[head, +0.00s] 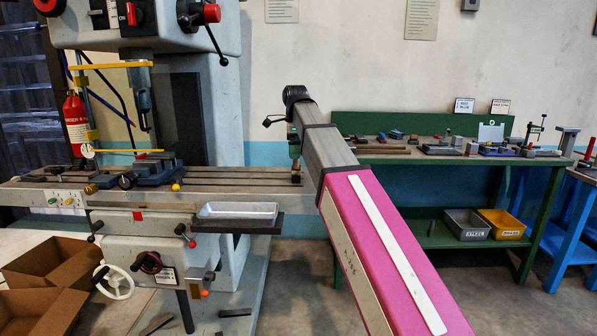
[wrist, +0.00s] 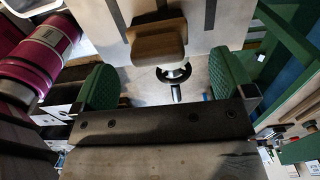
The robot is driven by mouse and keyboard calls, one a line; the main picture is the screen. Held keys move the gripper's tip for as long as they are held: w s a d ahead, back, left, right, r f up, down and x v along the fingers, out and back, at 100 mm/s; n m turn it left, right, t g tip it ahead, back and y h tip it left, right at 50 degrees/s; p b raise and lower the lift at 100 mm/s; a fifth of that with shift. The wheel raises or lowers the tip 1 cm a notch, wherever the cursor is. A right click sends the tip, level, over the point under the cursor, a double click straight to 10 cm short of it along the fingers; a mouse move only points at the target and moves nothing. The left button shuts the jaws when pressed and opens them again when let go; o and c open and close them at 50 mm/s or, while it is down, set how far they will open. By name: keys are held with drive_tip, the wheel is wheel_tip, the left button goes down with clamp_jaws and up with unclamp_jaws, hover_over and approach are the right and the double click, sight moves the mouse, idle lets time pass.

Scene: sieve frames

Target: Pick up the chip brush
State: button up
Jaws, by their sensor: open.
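My gripper (wrist: 165,82) is open in the wrist view, with a green pad at each side and a wide gap between them. A brown block-like thing, probably the chip brush (wrist: 158,44), shows beyond the gap, apart from both pads. Its bristles cannot be made out. In the head view a small upright green and brown shape stands below the end of my arm, at the right end of the machine's slotted table (head: 235,180). I cannot tell there how much of it is gripper and how much brush.
A silver tray (head: 238,211) sits in front of the slotted table. A vise (head: 150,172) stands on the table's left part. A green workbench (head: 400,155) with several tools is at the right. Open cardboard boxes (head: 45,268) stand at lower left.

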sight(296, 165)
drive_tip(key=shift+s+d+f, duration=0.1)
drive_tip(key=shift+f, duration=1.4)
drive_tip(key=shift+s+d+f, duration=0.1)
drive_tip(key=shift+f, duration=1.4)
drive_tip(key=c, duration=0.9)
